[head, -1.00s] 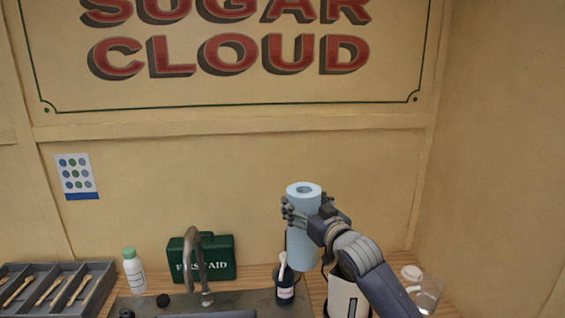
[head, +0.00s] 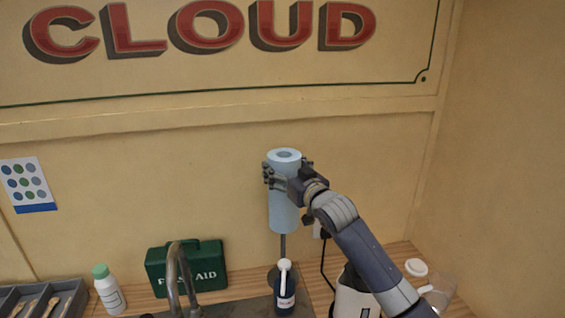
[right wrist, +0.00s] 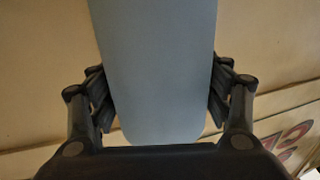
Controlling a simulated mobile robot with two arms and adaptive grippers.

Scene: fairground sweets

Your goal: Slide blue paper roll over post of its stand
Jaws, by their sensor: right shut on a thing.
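The light blue paper roll (head: 284,205) is upright in the air, with its open core showing at the top. My right gripper (head: 286,174) is shut around its upper part. In the right wrist view the roll (right wrist: 155,60) stands between the two fingers of my gripper (right wrist: 160,97). A dark thin post (head: 283,246) shows just below the roll's lower end, roughly in line with it. I cannot tell whether the roll is around the post's top or in front of it. My left gripper is not in view.
The dark bottle (head: 285,300) with a pale top stands in front of the post. A green first aid case (head: 187,268), a tap (head: 178,275) and a white bottle (head: 110,294) are to the left. A white kettle-like thing (head: 350,298) and a clear jar (head: 441,290) are right.

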